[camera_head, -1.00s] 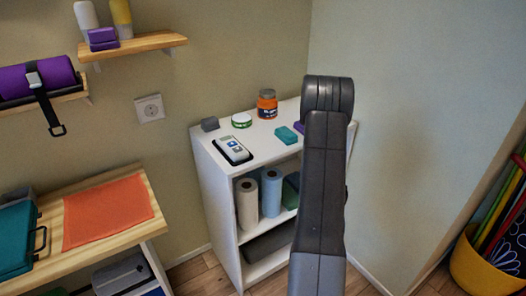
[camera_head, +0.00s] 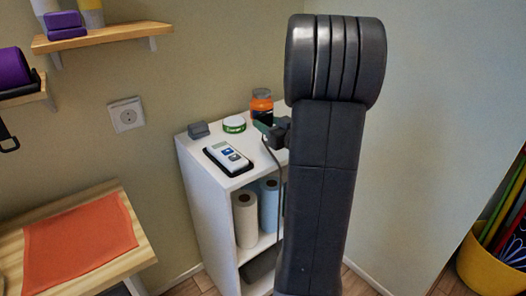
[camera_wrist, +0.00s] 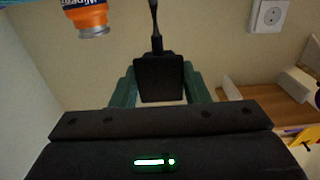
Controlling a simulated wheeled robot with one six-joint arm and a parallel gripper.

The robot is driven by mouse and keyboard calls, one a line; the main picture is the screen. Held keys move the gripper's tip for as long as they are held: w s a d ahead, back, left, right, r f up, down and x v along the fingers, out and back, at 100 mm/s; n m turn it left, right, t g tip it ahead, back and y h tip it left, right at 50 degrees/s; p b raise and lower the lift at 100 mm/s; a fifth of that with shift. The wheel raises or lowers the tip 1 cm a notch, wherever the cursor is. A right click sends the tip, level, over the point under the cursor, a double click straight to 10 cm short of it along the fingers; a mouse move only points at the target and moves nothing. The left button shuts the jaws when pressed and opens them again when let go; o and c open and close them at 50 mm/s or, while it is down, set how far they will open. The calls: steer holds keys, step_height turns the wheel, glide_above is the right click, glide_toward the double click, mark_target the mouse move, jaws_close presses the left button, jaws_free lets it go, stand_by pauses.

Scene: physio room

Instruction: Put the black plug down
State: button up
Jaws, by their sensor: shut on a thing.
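The black plug (camera_wrist: 160,78) is between the green fingertips of my gripper (camera_wrist: 160,90) in the wrist view, with its dark cable running from it. In the head view my gripper (camera_head: 266,128) is beside the orange bottle, over the white shelf unit (camera_head: 205,175), and partly hidden by my arm. The plug itself is hard to make out there; its thin cable (camera_head: 279,172) hangs down in front of the unit. I cannot tell whether the plug touches the top.
On the unit's top are an orange bottle (camera_head: 262,105), a green-and-white round tin (camera_head: 234,124), a grey block (camera_head: 198,130) and a white device on a black base (camera_head: 228,155). A wall socket (camera_head: 127,115) is at left. My arm hides the top's right part.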

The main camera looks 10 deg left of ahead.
mark_target(267, 156)
step_height(267, 156, down, 8)
steer(key=shift+r+b, duration=0.1)
steer(key=shift+b, duration=0.45)
steer(key=shift+f+b, duration=0.5)
steer(key=shift+b, duration=0.05)
steer(key=shift+f, duration=0.1)
steer(key=o, duration=1.3)
steer(key=shift+c, duration=0.2)
